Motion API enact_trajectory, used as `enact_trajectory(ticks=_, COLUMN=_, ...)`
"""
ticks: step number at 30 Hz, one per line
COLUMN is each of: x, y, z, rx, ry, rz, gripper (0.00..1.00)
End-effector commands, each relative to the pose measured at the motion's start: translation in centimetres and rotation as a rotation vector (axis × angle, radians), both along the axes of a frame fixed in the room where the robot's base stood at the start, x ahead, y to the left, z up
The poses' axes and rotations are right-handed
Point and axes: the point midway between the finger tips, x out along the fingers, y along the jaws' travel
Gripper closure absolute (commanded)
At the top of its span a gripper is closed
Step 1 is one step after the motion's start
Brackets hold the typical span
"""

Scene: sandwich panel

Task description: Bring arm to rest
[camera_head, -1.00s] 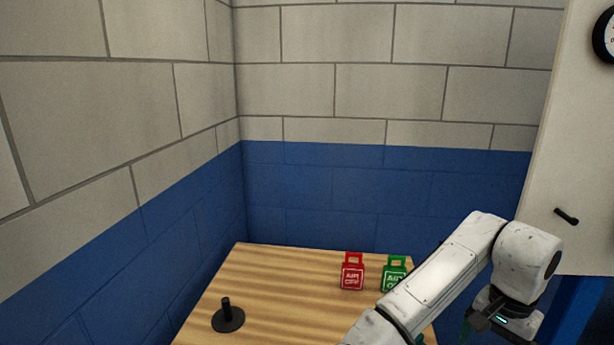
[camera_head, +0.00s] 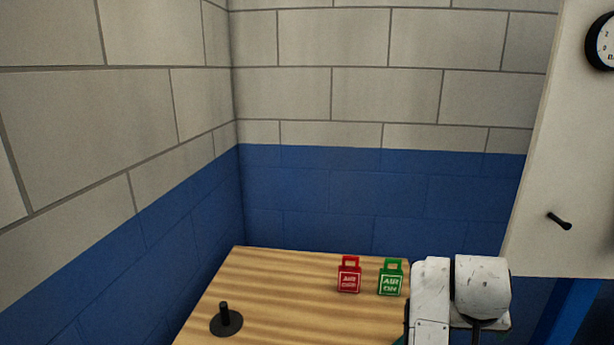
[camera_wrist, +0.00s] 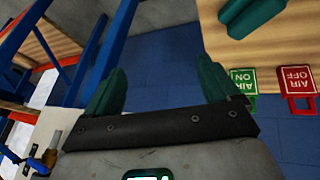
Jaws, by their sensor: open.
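My gripper (camera_wrist: 160,82) is open and empty in the wrist view, its two dark green fingers spread apart over the blue wall behind. In the head view my arm is folded at the lower right, and the gripper itself is out of sight there. A red "AIR OFF" tag (camera_head: 348,280) and a green "AIR ON" tag (camera_head: 391,283) stand at the far right part of the wooden table (camera_head: 290,305). The red tag (camera_wrist: 298,78) and green tag (camera_wrist: 243,80) also show upside down at the right of the wrist view, apart from the fingers.
A black peg on a round base (camera_head: 226,320) stands at the table's left. A white panel (camera_head: 535,200) with a black handle (camera_head: 559,220) and a gauge (camera_head: 603,42) is at the right. Blue frame bars (camera_wrist: 113,45) show at the wrist view's left.

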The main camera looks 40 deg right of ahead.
Motion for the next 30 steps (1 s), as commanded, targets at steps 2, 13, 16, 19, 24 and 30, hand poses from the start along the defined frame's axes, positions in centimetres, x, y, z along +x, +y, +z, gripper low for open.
enact_trajectory(ticks=2, x=0.9, y=1.4, z=-1.1, rx=-0.024, ry=0.04, rz=0.124, gripper=0.11)
enact_trajectory(ticks=13, x=1.7, y=14.8, z=-11.0, rx=0.116, ry=0.162, rz=0.708, gripper=0.11)
enact_trajectory(ticks=16, x=0.0, y=19.6, z=-13.8, rx=0.209, ry=0.184, rz=0.836, gripper=0.11)
enact_trajectory(ticks=19, x=-1.9, y=23.7, z=-15.8, rx=0.297, ry=0.197, rz=0.929, gripper=0.11)
enact_trajectory(ticks=24, x=-3.7, y=26.9, z=-17.0, rx=0.37, ry=0.203, rz=0.994, gripper=0.11)
enact_trajectory(ticks=30, x=-3.7, y=26.9, z=-17.0, rx=0.37, ry=0.203, rz=0.994, gripper=0.11)
